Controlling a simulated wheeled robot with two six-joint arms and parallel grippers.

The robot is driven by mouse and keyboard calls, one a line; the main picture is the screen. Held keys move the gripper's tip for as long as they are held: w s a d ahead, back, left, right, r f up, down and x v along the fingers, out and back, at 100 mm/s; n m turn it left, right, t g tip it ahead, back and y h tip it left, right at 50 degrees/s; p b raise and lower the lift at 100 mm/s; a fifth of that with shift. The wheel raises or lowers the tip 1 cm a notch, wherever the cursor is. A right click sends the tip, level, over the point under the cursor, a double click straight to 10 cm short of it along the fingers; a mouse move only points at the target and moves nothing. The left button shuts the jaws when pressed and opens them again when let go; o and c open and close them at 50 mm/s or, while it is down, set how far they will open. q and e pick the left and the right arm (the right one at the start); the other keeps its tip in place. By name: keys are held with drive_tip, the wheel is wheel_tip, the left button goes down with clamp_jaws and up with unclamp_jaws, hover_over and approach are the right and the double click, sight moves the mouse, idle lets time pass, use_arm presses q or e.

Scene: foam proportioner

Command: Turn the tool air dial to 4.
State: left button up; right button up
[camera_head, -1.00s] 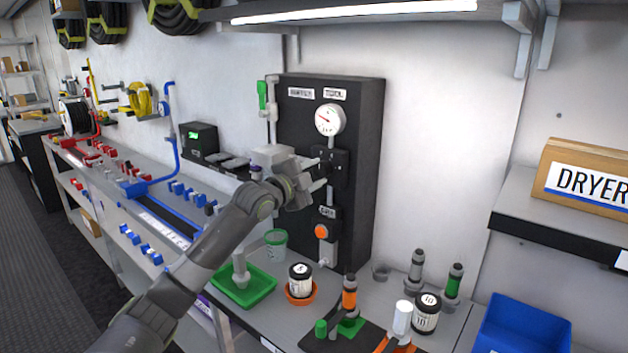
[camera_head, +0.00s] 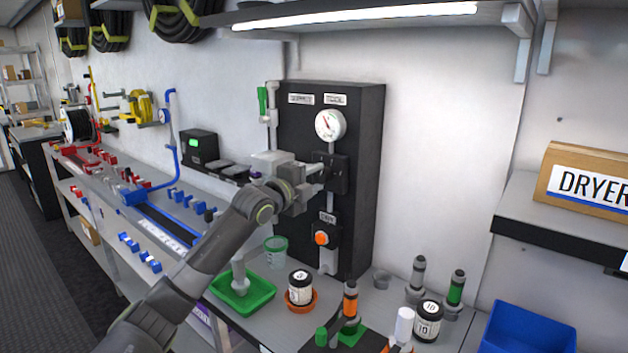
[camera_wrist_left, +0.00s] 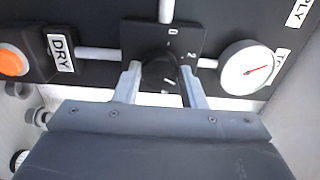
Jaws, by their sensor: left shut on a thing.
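The tool air dial is a black knob (camera_wrist_left: 158,74) on a square black plate (camera_wrist_left: 185,42) with white numerals; a 0 and a 2 can be read in the left wrist view. My left gripper (camera_wrist_left: 160,84) is shut on the knob, one finger on each side. In the head view my left gripper (camera_head: 318,174) reaches the plate (camera_head: 338,172) from the left and hides the knob. A round white gauge (camera_head: 330,125) with a red needle sits above the plate; it also shows in the wrist view (camera_wrist_left: 248,68). My right gripper is out of view.
The black panel (camera_head: 362,130) also carries an orange button (camera_head: 321,238) below the dial and a green-handled valve (camera_head: 263,100) at its left. On the bench below stand a green tray (camera_head: 262,292), a jar (camera_head: 300,287) and several bottles.

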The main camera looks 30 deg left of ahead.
use_arm(q)
drive_tip(key=shift+f, duration=0.1)
drive_tip(key=o, duration=1)
drive_tip(key=s+a+p, duration=0.1)
drive_tip(key=s+p, duration=1)
drive_tip(key=s, duration=0.6)
drive_tip(key=shift+s+a+p, duration=0.15)
drive_tip(key=shift+s+p, duration=0.05)
drive_tip(key=shift+p, duration=0.2)
